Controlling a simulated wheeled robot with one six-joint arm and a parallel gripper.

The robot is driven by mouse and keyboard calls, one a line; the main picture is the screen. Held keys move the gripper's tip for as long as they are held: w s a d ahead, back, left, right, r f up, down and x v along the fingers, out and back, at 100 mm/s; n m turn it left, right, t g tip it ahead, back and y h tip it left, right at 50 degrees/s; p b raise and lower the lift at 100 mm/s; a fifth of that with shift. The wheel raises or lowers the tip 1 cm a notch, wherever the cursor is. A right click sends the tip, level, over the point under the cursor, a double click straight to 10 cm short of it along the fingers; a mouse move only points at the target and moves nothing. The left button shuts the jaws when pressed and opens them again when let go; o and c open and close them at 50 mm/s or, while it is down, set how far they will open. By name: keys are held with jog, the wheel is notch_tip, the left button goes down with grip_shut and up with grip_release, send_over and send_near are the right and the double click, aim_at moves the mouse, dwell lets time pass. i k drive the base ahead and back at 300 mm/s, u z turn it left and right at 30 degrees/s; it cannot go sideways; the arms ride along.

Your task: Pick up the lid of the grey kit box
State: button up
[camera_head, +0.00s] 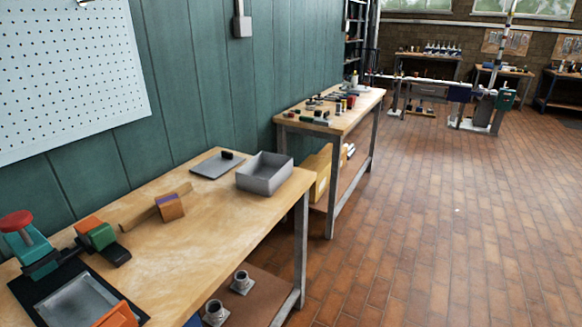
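The grey kit box (264,184) stands open near the right end of the near wooden workbench. Its lid (211,168) lies flat on the bench to the left of the box, towards the wall. The lid is a flat grey plate with a small black handle (228,155) standing up on it. The lid and box look close together; I cannot tell whether they touch. My gripper is not in view.
The near bench (235,226) also bears a wooden block with orange and purple parts (170,207), a green and orange item (98,236), a red-topped teal device (28,245) and a dark tray (42,291). A second bench (340,119) stands beyond. The brick floor (420,220) is clear.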

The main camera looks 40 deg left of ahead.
aim_at(213, 167)
jog(key=z, duration=0.1)
jog(key=i, duration=0.6)
jog(key=u, duration=0.5)
jog(key=i, duration=1.65)
jog(key=u, duration=1.4)
jog(key=i, duration=0.85)
jog(key=u, duration=1.45)
jog(key=i, duration=0.3)
jog(key=u, duration=0.2)
